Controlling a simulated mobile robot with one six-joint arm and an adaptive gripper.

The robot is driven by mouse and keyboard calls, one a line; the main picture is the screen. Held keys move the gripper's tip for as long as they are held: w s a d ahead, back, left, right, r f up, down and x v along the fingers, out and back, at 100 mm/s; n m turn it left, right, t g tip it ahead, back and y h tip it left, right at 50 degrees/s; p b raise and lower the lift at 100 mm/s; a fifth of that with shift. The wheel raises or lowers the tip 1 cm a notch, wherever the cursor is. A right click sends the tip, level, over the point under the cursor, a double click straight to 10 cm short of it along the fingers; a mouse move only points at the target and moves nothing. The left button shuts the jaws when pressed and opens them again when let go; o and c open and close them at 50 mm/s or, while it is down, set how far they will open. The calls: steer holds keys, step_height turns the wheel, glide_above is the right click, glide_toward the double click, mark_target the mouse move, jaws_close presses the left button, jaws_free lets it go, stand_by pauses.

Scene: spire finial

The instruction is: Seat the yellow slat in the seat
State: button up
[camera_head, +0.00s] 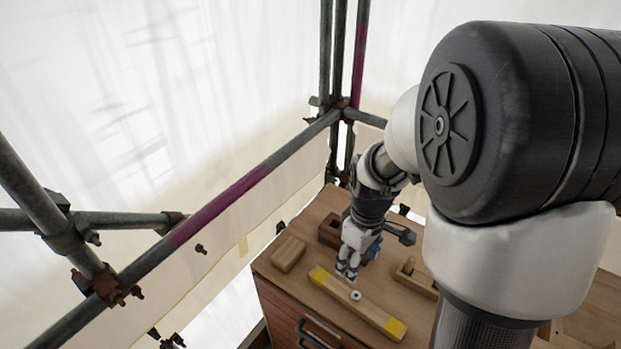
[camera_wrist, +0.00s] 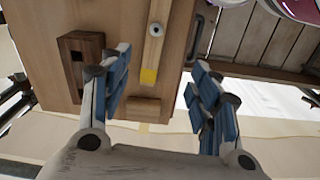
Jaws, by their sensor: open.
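The slat (camera_head: 350,297), pale wood with yellow ends, lies flat on the wooden bench top. A small grey round piece sits at its middle. In the wrist view the slat (camera_wrist: 155,42) runs up the picture, its near yellow end lying between my fingers in the image. My gripper (camera_head: 347,270) is open and empty, by the slat's far yellow end; the height gap is hard to judge. Both fingers (camera_wrist: 158,80) show in the wrist view. A dark brown block with square openings (camera_wrist: 80,65) may be the seat; it is partly behind my gripper in the head view (camera_head: 330,231).
A plain wood block (camera_head: 289,254) lies left of my gripper. A slotted wooden piece (camera_head: 415,277) lies at the right. The bench (camera_head: 290,292) has drawers with a dark handle. Scaffold tubes (camera_head: 240,188) run beside the bench, with pale sheeting behind.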

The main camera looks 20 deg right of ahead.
mark_target(356, 295)
steer(key=shift+n, duration=0.3)
steer(key=f+b, duration=0.1)
steer(key=f, duration=0.3)
steer(key=f+b, duration=0.1)
steer(key=f, duration=0.4)
steer(key=f+b, duration=0.2)
steer(key=f, duration=0.2)
steer(key=shift+w+d+f, duration=0.15)
steer(key=shift+d+f, duration=0.2)
steer(key=shift+d, duration=0.05)
steer(key=f, duration=0.1)
steer(key=f+b, duration=0.1)
steer(key=f, duration=0.1)
steer(key=d+f+b, duration=0.1)
steer(key=f, duration=0.1)
steer(key=shift+f, duration=0.15)
steer(key=c, duration=1.3)
steer(key=shift+o, duration=0.2)
steer(key=shift+r, duration=0.25)
step_height(356, 295, up, 20)
steer(key=p, duration=0.6)
steer(key=shift+s, duration=0.2)
